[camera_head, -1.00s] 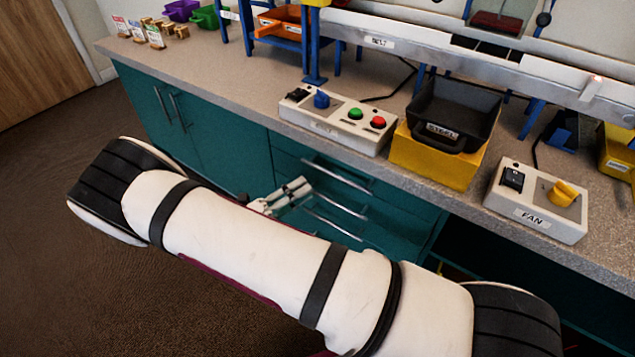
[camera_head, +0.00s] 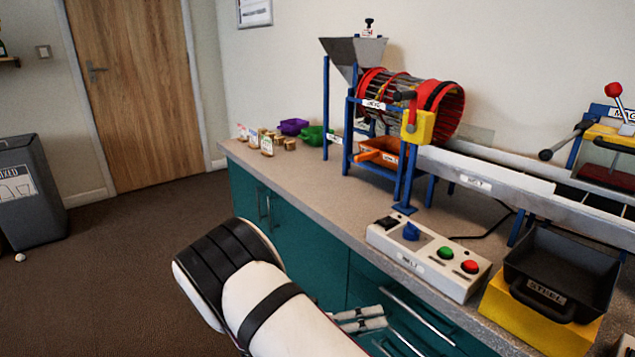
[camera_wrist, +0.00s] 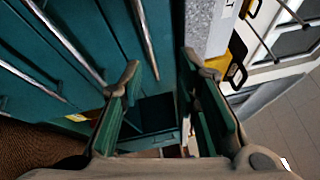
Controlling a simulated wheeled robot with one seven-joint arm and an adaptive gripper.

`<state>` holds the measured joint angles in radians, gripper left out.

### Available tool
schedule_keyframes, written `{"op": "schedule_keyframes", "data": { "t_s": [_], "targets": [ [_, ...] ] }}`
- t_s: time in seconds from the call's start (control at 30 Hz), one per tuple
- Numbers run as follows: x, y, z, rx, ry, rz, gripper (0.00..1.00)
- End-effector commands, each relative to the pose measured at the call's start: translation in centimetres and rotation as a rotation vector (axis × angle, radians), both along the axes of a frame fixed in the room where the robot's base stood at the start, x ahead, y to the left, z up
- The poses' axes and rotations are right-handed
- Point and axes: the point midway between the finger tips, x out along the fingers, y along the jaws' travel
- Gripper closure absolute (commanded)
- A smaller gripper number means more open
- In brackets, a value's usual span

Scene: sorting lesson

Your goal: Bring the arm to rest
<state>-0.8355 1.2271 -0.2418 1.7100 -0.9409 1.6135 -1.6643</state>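My gripper (camera_wrist: 160,72) shows in the wrist view with its two fingers spread apart. Nothing is between them. They are in front of the teal cabinet (camera_wrist: 62,55), with drawer handles to the left and the grey worktop edge (camera_wrist: 226,25) at the upper right. In the head view my white and black arm (camera_head: 265,300) crosses the bottom, below and in front of the worktop. Pale parts show past it by the drawers, but the fingers cannot be made out there.
The worktop (camera_head: 310,182) carries a control box (camera_head: 425,255) with buttons, a black STEEL bin (camera_head: 560,268) on a yellow block, and a drum machine (camera_head: 415,100). A grey waste bin (camera_head: 30,195) stands at the left. Brown floor (camera_head: 120,260) is open before the door.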

Motion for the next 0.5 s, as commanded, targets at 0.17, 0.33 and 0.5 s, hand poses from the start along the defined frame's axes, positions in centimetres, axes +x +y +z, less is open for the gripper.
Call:
{"op": "schedule_keyframes", "data": {
  "t_s": [0.17,0.33,0.5],
  "targets": [
    [-1.5,-2.3,5.3,0.175,-0.228,-0.170,0.70],
    [-3.9,-4.5,9.7,0.313,-0.460,-0.345,0.70],
    [-6.8,-6.3,13.6,0.421,-0.696,-0.530,0.70]
  ]
}}
